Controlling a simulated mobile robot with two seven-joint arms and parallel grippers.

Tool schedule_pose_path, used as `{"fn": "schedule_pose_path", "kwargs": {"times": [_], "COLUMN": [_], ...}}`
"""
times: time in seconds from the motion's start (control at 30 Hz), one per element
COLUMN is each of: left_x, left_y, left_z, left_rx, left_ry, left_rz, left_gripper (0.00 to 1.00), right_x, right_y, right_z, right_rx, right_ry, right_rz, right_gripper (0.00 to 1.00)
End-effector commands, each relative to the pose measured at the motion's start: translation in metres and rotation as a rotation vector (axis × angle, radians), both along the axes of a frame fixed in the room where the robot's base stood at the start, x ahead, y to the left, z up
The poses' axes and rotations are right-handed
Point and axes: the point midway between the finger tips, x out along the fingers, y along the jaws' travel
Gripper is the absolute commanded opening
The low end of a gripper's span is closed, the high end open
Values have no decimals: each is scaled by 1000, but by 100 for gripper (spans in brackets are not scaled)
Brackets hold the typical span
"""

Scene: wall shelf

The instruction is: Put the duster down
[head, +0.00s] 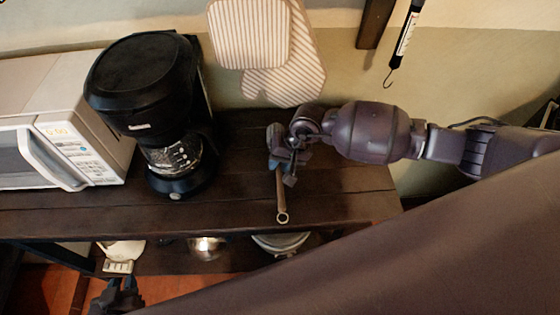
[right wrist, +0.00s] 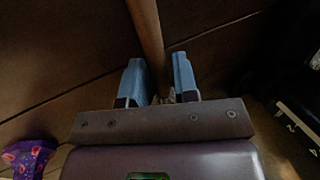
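The duster's wooden handle (head: 281,199) ends in a small ring and points toward the front edge of the dark wooden shelf (head: 235,208). My right gripper (head: 285,160) is over the shelf at the handle's far part. In the right wrist view, the handle (right wrist: 146,25) runs between the two blue fingertips of my right gripper (right wrist: 160,70). The fingers are apart, with a gap beside the handle. The duster's head is mostly hidden by the gripper. My left gripper (head: 118,295) is low at the bottom left, in front of the shelf; its fingers are too dark to judge.
A black coffee maker (head: 155,85) and a white microwave (head: 60,140) stand on the left. Striped oven mitts (head: 280,60) hang behind. A metal bowl (head: 206,247) and a pan (head: 280,243) sit below. A purple flowered thing (right wrist: 28,157) shows in the wrist view.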

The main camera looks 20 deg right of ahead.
Motion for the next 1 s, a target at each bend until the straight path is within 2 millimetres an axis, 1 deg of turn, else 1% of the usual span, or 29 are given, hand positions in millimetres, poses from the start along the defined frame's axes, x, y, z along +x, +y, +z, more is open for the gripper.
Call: {"fn": "schedule_pose_path", "kwargs": {"times": [0.23, 0.3, 0.37, 0.8, 1.0], "left_x": [1, 2, 2, 5, 6], "left_y": [0, 0, 0, -1, -1], "left_z": [4, 7, 4, -5, -6], "left_rx": [1, 1, 1, 1, 1], "left_ry": [-3, -4, -6, -9, -13], "left_rz": [-1, -1, -1, -3, -4], "left_gripper": [27, 27, 27, 27, 27], "right_x": [0, 0, 0, -11, -14], "right_y": [0, 0, -4, -34, -41], "right_z": [2, 5, 11, 85, 107], "right_rx": [0, 0, -1, -2, -1], "right_ry": [0, 1, -3, -3, -2], "right_rz": [0, 0, 1, 1, 0], "right_gripper": [28, 28, 28, 28, 28]}}
